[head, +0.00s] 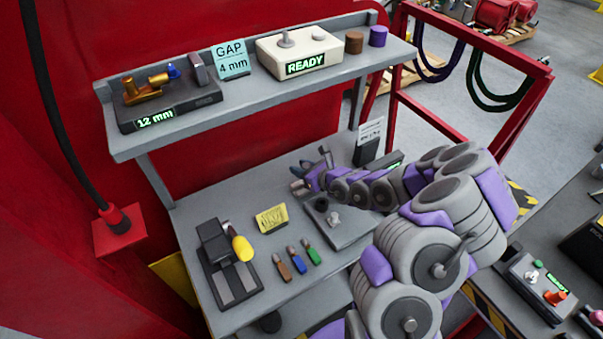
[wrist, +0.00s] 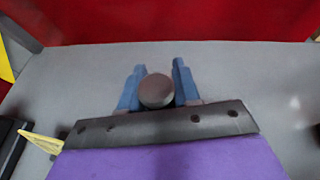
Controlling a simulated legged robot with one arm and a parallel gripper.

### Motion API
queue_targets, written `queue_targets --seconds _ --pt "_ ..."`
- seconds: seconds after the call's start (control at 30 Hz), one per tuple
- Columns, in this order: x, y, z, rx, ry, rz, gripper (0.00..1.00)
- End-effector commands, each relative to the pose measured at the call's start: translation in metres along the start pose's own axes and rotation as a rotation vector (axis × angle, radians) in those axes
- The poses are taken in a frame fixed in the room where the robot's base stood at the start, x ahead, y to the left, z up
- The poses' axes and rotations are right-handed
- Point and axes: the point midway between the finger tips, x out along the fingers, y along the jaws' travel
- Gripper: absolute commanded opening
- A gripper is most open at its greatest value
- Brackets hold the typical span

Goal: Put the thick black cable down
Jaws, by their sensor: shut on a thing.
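My gripper (head: 308,178) is above the grey bench, near its back edge, in the head view. In the wrist view its two blue fingers (wrist: 157,90) are shut on a round, dark grey-brown end, seen end-on, which I take for the thick black cable (wrist: 157,90). Its length is hidden behind that end. In the head view the held thing is too small to make out clearly. I cannot tell whether it touches the bench.
A shelf (head: 150,144) overhangs the back. Another black cable (head: 65,110) hangs at left.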

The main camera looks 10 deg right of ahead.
Motion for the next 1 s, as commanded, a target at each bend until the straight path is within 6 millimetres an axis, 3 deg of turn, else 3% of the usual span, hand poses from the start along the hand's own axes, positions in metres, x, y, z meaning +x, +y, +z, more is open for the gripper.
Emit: queue_targets --seconds 0.1,0.9,0.93,1.0 --pt "0.007 0.000 -0.017 0.001 0.000 0.000 0.00" --pt "0.012 0.001 -0.029 0.002 0.002 0.001 0.00" --pt "0.012 0.001 -0.029 0.002 0.003 0.001 0.32" --pt "0.013 0.001 -0.030 0.003 0.005 0.002 0.39"
